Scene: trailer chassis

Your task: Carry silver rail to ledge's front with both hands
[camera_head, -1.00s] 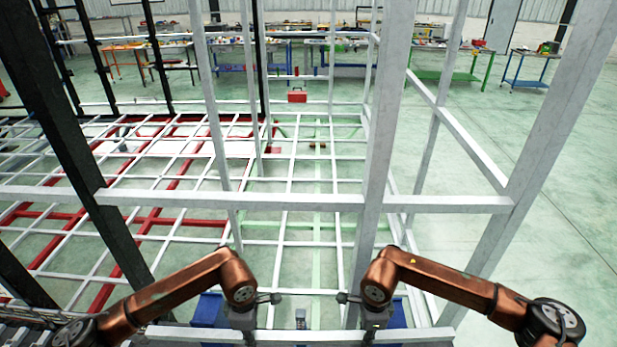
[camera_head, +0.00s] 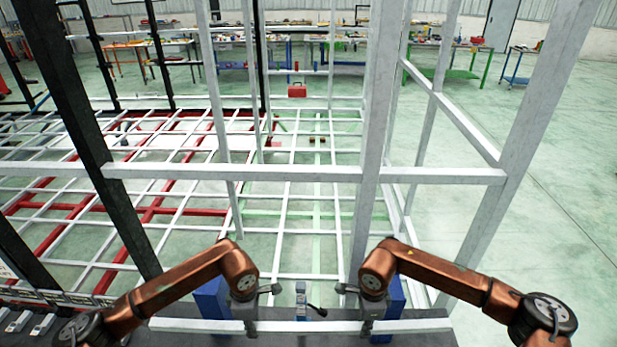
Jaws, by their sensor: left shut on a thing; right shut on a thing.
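The silver rail (camera_head: 310,326) lies level across the bottom of the head view, close to me. My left gripper (camera_head: 244,318) is shut on the rail left of its middle. My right gripper (camera_head: 367,318) is shut on it right of its middle. The grip points are partly hidden by the wrists. The dark grey ledge (camera_head: 300,340) shows beneath and behind the rail; I cannot tell whether the rail touches it.
Blue blocks (camera_head: 211,298) stand beside both wrists, and a small grey clamp (camera_head: 301,300) stands between them. Beyond is the white chassis frame, with a crossbar (camera_head: 290,173) and a thick upright (camera_head: 372,140). Open green floor (camera_head: 560,200) lies to the right.

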